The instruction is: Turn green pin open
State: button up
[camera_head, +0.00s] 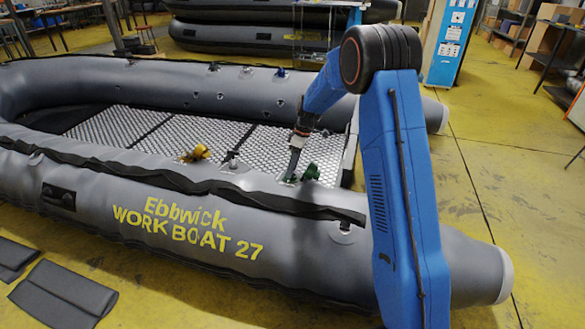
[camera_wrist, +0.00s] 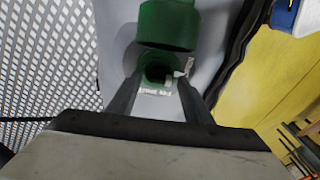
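The green valve (camera_head: 310,172) sits on the near grey tube of the boat. In the wrist view its green cap (camera_wrist: 168,27) stands off to one side of the round green opening (camera_wrist: 155,68). A small pale piece (camera_wrist: 179,74) shows at the opening's right edge; I cannot tell whether it is the pin. The pin itself is not clear inside the dark opening. My gripper (camera_wrist: 160,82) is open, with one dark finger on each side below the opening and nothing between them. In the head view my gripper (camera_head: 292,165) points down just left of the green valve.
A yellow valve (camera_head: 196,153) lies farther left on the same tube, and a blue one (camera_head: 281,72) is on the far tube. Grey checkered floor panels (camera_head: 115,126) fill the boat. A small label (camera_wrist: 155,91) lies below the opening. Yellow floor (camera_head: 500,190) is clear at right.

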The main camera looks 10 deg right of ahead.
jog(key=v, duration=1.7)
jog(key=shift+r, duration=0.2)
jog(key=s+r+m+t+h, duration=0.1)
jog(key=s+r+m, duration=0.35)
jog(key=s, duration=0.85)
jog(key=s+r+m+t+h, duration=0.1)
jog(key=s+r, duration=0.6)
jog(key=s, duration=0.5)
jog(key=s+f+m+t, duration=0.1)
jog(key=s+f+m, duration=0.2)
jog(key=s, duration=1)
jog(key=s+d+f+m+t+h, duration=0.1)
jog(key=s+f+m+t, duration=0.1)
jog(key=s, duration=1.1)
jog(key=shift+s+d+f+m+t, duration=0.2)
jog(key=shift+s+f+m+t, duration=0.15)
jog(key=shift+f+m, duration=0.4)
